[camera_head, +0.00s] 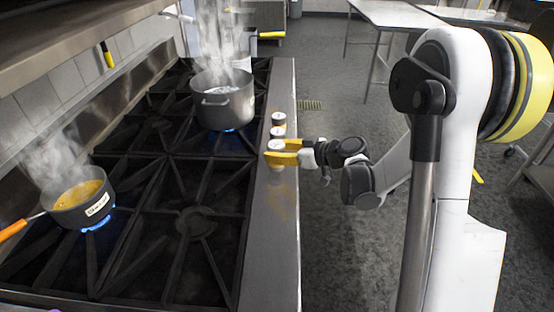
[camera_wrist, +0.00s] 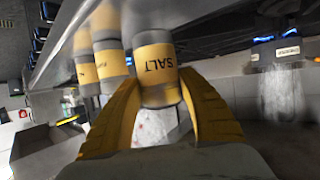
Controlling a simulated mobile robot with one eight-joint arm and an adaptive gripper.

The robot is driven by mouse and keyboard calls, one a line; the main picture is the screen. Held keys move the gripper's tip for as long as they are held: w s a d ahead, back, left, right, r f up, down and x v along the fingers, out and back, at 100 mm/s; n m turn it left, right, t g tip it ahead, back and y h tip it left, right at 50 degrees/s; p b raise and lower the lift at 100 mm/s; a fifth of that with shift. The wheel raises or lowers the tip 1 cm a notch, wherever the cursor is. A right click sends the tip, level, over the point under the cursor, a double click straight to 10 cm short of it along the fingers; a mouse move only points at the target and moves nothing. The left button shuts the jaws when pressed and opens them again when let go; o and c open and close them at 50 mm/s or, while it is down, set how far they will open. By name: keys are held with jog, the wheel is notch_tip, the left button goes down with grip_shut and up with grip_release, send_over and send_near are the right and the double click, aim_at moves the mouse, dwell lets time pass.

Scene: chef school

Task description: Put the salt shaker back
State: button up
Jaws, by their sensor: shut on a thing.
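The salt shaker (camera_wrist: 158,68) has a yellow label reading SALT, which appears upside down in the wrist view. My gripper (camera_wrist: 160,84) has its two yellow fingers shut around the shaker, one on each side. In the head view, my gripper (camera_head: 270,151) is at the steel front ledge of the stove (camera_head: 283,80). The salt shaker's pale top (camera_head: 276,144) shows there between the fingers, nearest me in a row with two other shakers. I cannot tell whether its base touches the ledge.
Two similar shakers (camera_head: 278,118) (camera_head: 278,131) stand just beyond it on the ledge. A steaming grey pot (camera_head: 225,104) and a small steaming saucepan (camera_head: 84,208) with an orange handle sit over blue flames. The ledge nearer me is clear.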

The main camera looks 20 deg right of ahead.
notch_tip(320, 180, down, 2)
jog(key=shift+f+b, duration=0.15)
jog(key=shift+b, duration=0.15)
jog(key=o, duration=1.3)
jog(key=shift+c, duration=0.2)
